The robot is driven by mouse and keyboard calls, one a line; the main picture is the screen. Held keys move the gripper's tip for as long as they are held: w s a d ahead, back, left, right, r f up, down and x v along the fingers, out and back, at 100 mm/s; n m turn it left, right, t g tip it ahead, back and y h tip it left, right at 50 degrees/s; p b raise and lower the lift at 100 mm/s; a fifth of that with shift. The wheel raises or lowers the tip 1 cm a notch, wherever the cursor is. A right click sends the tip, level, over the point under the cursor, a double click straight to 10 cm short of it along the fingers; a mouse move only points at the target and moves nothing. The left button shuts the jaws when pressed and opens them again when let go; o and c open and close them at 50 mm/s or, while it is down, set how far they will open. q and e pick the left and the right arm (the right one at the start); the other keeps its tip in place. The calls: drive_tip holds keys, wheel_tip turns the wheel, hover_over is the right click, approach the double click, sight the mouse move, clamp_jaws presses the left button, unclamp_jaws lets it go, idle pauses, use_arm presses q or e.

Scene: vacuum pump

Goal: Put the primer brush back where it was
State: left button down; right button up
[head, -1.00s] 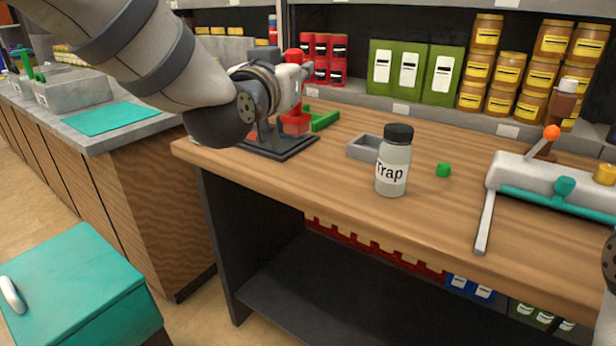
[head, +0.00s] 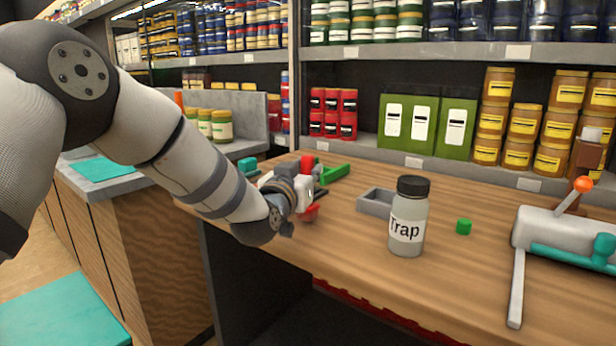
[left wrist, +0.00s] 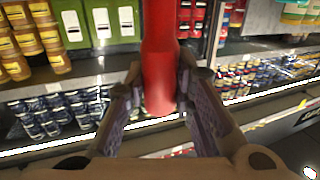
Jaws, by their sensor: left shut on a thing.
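My left gripper (head: 303,198) is shut on a red-handled thing (left wrist: 159,75), which I take for the primer brush. In the left wrist view its red handle sits between the two fingers. In the head view its red top (head: 307,163) shows above the gripper and a red part (head: 309,213) below. The gripper is at the left end of the wooden bench (head: 355,270). My forearm and gripper hide much of that end, so I cannot tell whether the brush touches anything underneath. My right gripper is not in view.
A bottle labelled "Trap" (head: 409,215) stands mid-bench, with a grey tray (head: 376,203) behind it. A green bracket (head: 333,174) is behind the gripper. The bench front is clear.

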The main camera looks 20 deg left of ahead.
use_arm(q)
drive_tip(key=shift+f, duration=0.2)
drive_tip(key=shift+f, duration=0.15)
drive_tip(key=c, duration=1.4)
unclamp_jaws()
